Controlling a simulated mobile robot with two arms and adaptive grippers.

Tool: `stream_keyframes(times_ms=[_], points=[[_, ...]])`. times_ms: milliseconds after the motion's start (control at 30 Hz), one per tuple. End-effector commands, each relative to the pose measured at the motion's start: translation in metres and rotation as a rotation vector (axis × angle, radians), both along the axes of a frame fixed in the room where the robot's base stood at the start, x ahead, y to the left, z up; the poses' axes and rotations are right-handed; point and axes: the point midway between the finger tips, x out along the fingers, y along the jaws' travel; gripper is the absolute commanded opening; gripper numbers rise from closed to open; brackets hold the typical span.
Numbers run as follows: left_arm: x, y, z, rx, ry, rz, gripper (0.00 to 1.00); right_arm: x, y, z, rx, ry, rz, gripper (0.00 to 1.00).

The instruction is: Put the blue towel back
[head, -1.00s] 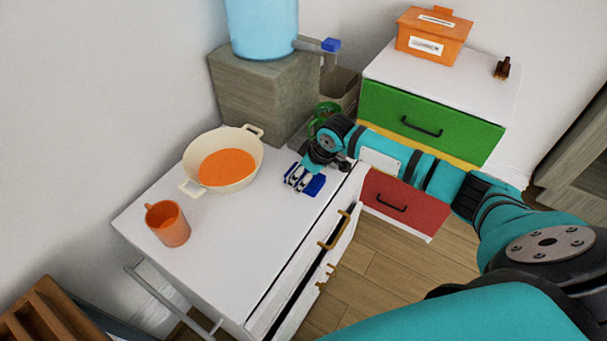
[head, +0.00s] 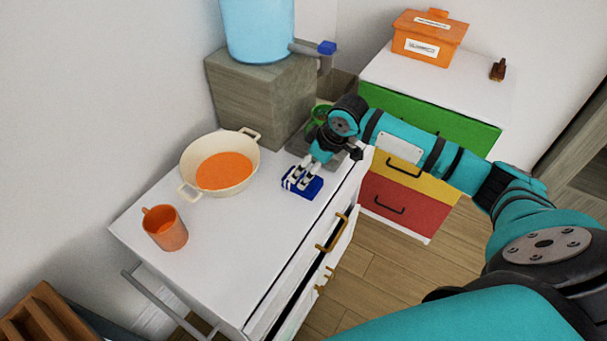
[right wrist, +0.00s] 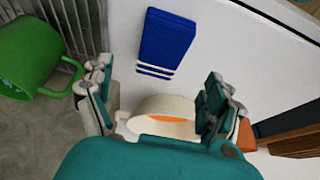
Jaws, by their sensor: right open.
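The blue towel (head: 312,188), folded with white stripes at one end, lies flat on the white cabinet top (head: 255,225) near its right edge. It also shows in the right wrist view (right wrist: 167,38), ahead of the fingers. My right gripper (head: 298,179) is open, with its fingers over or just above the towel in the head view. In the right wrist view the open fingers (right wrist: 158,85) stand apart with nothing between them. I cannot tell whether they touch the towel. My left gripper is not in view.
A cream pan (head: 190,165) with orange contents and an orange mug (head: 165,230) stand on the cabinet. A metal rail (head: 165,305) runs along its near side. A green mug (right wrist: 30,55) sits by the water dispenser (head: 258,30). A cabinet drawer (head: 300,290) appears slightly open.

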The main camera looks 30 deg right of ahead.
Motion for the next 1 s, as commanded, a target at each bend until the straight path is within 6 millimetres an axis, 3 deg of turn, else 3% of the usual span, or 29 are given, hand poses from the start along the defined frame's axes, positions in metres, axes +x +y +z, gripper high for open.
stream_keyframes(times_ms=[100,300,1000], points=[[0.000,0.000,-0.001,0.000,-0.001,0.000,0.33,-0.007,-0.005,0.021,-0.002,-0.002,0.000,0.89],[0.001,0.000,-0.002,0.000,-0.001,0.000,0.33,-0.014,-0.009,0.041,0.000,-0.001,0.000,0.89],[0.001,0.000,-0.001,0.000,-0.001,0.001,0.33,-0.016,-0.009,0.044,0.001,0.001,-0.001,0.89]])
